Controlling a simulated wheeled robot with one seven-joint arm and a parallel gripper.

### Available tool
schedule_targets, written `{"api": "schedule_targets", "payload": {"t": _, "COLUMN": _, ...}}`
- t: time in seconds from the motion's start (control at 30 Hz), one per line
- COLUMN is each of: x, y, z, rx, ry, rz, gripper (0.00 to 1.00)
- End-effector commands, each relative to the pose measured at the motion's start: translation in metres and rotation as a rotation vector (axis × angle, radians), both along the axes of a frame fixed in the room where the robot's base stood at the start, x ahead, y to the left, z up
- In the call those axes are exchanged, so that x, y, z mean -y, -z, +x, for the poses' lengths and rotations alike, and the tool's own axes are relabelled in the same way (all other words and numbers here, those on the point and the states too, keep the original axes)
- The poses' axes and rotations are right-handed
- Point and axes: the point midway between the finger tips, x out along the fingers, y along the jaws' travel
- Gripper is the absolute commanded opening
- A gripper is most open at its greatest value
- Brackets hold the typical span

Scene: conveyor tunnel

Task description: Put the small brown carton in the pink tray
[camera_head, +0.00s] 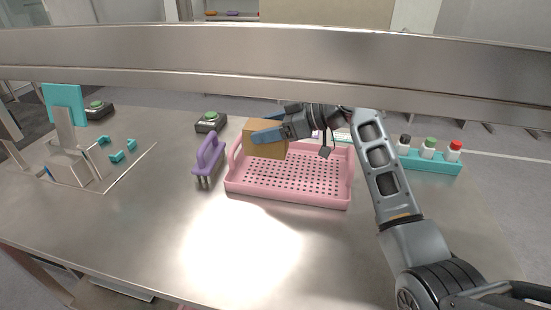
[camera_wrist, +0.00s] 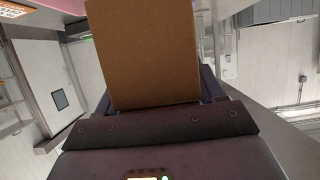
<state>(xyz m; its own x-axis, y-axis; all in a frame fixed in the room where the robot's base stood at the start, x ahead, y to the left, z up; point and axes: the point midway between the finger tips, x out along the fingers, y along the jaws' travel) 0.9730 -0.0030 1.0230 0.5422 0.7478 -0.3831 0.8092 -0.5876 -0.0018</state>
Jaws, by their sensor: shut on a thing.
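The small brown carton (camera_head: 262,148) is in the jaws of my gripper (camera_head: 268,134), over the left back part of the pink tray. In the wrist view the carton (camera_wrist: 145,52) fills the upper middle, between the fingers of my gripper (camera_wrist: 150,98). The pink tray (camera_head: 288,197) stands on the metal table, with a perforated floor and raised rim. Its visible floor is bare. The carton hides part of the tray's back left; I cannot tell whether it touches the tray.
A purple fork-like tool (camera_head: 208,157) stands close left of the tray. A green-button box (camera_head: 211,122) is behind it. A teal rack (camera_head: 432,161) with capped bottles stands at the right. A metal beam (camera_head: 280,60) crosses above the table. The table front (camera_head: 150,225) is clear.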

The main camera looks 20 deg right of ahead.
Motion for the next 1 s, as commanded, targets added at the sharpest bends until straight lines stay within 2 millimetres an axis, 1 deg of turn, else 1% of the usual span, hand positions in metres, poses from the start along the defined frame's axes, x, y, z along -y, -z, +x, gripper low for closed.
{"api": "schedule_targets", "payload": {"t": 0.03, "x": -0.001, "y": 0.003, "z": -0.011, "rx": -0.001, "ry": 0.001, "rz": 0.001, "gripper": 0.24}}
{"api": "schedule_targets", "payload": {"t": 0.1, "x": -0.001, "y": 0.011, "z": -0.023, "rx": 0.000, "ry": 0.001, "rz": 0.000, "gripper": 0.24}}
{"api": "schedule_targets", "payload": {"t": 0.2, "x": -0.002, "y": 0.020, "z": -0.037, "rx": -0.001, "ry": 0.002, "rz": 0.002, "gripper": 0.24}}
{"api": "schedule_targets", "payload": {"t": 0.3, "x": -0.003, "y": 0.026, "z": -0.046, "rx": 0.002, "ry": 0.001, "rz": 0.000, "gripper": 0.24}}
{"api": "schedule_targets", "payload": {"t": 0.47, "x": -0.003, "y": 0.034, "z": -0.050, "rx": 0.001, "ry": 0.000, "rz": 0.001, "gripper": 0.24}}
{"api": "schedule_targets", "payload": {"t": 0.6, "x": -0.003, "y": 0.054, "z": -0.051, "rx": -0.003, "ry": 0.000, "rz": 0.002, "gripper": 0.24}}
{"api": "schedule_targets", "payload": {"t": 0.7, "x": -0.003, "y": 0.065, "z": -0.050, "rx": 0.001, "ry": 0.001, "rz": 0.002, "gripper": 0.24}}
{"api": "schedule_targets", "payload": {"t": 0.8, "x": -0.003, "y": 0.069, "z": -0.050, "rx": 0.002, "ry": 0.001, "rz": 0.001, "gripper": 0.24}}
{"api": "schedule_targets", "payload": {"t": 1.0, "x": -0.003, "y": 0.069, "z": -0.050, "rx": 0.003, "ry": 0.000, "rz": 0.000, "gripper": 0.24}}
